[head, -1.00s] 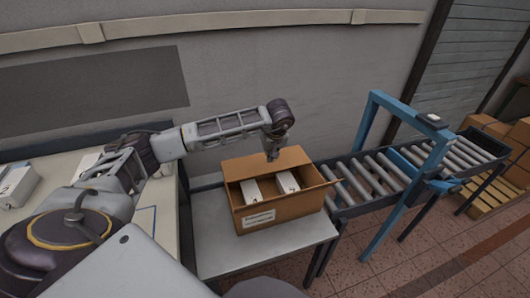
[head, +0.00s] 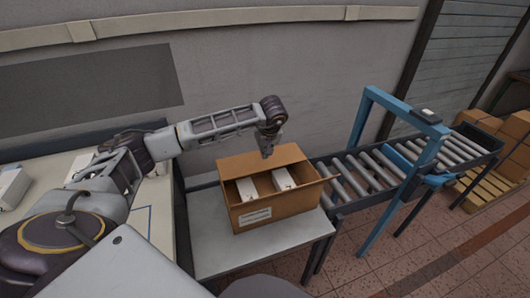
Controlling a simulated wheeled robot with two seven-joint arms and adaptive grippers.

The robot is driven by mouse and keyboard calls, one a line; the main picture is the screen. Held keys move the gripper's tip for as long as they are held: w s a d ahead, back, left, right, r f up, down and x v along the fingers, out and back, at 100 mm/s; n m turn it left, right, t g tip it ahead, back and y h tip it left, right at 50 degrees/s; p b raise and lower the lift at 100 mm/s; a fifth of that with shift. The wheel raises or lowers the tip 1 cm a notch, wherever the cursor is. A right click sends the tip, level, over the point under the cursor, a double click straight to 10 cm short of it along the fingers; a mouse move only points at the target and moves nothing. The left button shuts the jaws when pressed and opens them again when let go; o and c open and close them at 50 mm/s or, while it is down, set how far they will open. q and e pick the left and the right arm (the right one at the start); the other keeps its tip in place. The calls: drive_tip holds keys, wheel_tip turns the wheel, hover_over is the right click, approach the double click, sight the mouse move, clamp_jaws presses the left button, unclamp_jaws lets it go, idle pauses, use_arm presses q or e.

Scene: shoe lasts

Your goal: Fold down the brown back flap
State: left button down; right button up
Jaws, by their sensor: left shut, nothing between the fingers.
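A brown cardboard box (head: 277,208) stands open on a grey table, with two white boxes (head: 283,180) inside. Its brown back flap (head: 283,157) stands up along the rear edge, towards the wall. A side flap (head: 328,179) sticks out at the right. My left gripper (head: 266,155) points down at the back flap's upper edge, shut and empty. I cannot tell whether it touches the flap. My right gripper is not in view.
A roller conveyor (head: 360,172) with a blue frame (head: 405,108) stands right of the grey table (head: 215,255). A worktable with white boxes (head: 12,188) is at the left. The wall is close behind. Cartons (head: 512,135) stand on a pallet at the far right.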

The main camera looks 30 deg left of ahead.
use_arm(q)
drive_tip(key=shift+w+a+f, duration=0.1)
drive_tip(key=shift+a, duration=0.05)
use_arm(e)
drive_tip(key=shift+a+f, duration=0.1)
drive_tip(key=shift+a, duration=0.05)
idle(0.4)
use_arm(q)
drive_tip(key=shift+r+p, duration=0.4)
drive_tip(key=shift+r, duration=0.25)
drive_tip(key=s+d, duration=0.6)
drive_tip(key=d, duration=0.1)
drive_tip(key=shift+d+f, duration=0.2)
drive_tip(key=shift+f, duration=0.1)
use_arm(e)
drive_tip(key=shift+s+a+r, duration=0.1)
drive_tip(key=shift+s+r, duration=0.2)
